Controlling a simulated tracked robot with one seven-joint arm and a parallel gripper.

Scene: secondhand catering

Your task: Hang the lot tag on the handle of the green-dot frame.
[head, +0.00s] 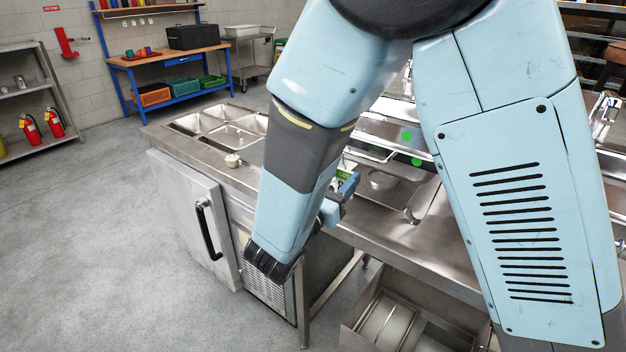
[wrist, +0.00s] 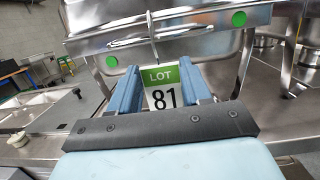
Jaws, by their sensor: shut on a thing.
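The lot tag (wrist: 163,93) is a white card with a green band, reading LOT 81. In the wrist view it stands upright between the blue fingers of my gripper (wrist: 160,82), which is shut on it. A thin wire hook (wrist: 152,26) rises from its top across a long bar handle (wrist: 118,43) on the steel frame; I cannot tell if it is around the bar or in front of it. Two green dots (wrist: 239,18) mark the frame (wrist: 205,46). In the head view my gripper (head: 346,186) is partly hidden by my arm, beside the green-dot frame (head: 384,128).
The steel counter (head: 372,232) carries sunken pans (head: 240,134) at left. A small pale object (head: 232,160) sits near its front edge. An open-doored cabinet (head: 190,215) is below. A lower bin (head: 375,320) holds plates. The floor at left is clear.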

